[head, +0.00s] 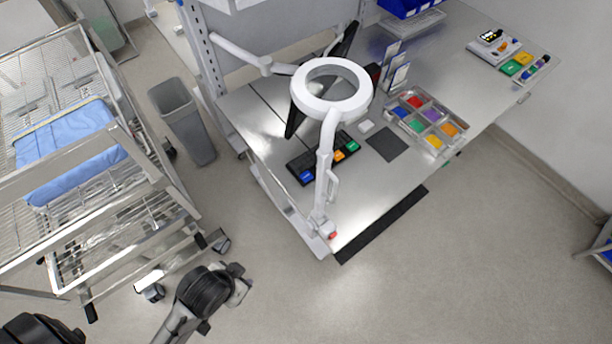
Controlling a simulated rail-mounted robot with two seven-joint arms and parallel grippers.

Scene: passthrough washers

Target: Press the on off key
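I cannot make out a marked on/off key. A black panel (312,163) with blue, orange and green blocks lies on the steel bench top, partly behind the post of the white ring lamp. My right gripper is not in view.
The white ring lamp (333,86) rises over the bench (377,192). A tray (428,118) of coloured pieces sits to its right. A grey bin (184,122) and a wire cart (80,205) with blue cloth stand left. The floor in front of the bench is clear.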

